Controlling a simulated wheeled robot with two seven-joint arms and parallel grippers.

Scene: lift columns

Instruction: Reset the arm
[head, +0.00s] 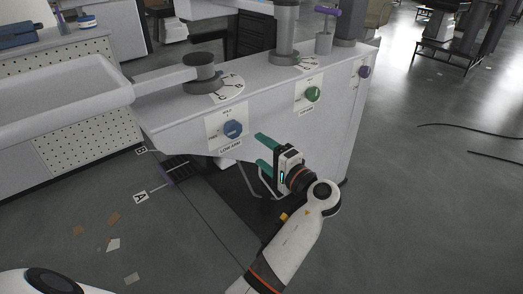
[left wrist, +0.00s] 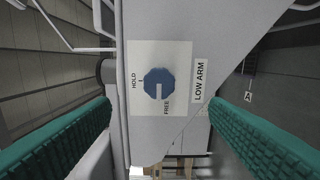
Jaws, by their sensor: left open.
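The blue LOW ARM knob (head: 232,129) sits on a white plate on the front of the grey bench (head: 290,85). In the left wrist view the knob (left wrist: 159,84) shows a white mark pointing toward FREE, with HOLD a quarter turn away. My left gripper (head: 261,151) is open and empty, with its green fingers reaching toward the panel, right of and below the knob. In the wrist view the knob lies between the fingers, apart from both. The low arm (head: 165,80) extends left from its short column (head: 203,72) above a round scale. My right gripper is out of view.
A green knob (head: 313,94) and a purple knob (head: 365,71) sit farther right on the bench. A large grey basin (head: 60,85) stands at left. Floor markers A (head: 140,197) and B (head: 141,151) lie by the bench. The floor at right is mostly clear, with dark cables.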

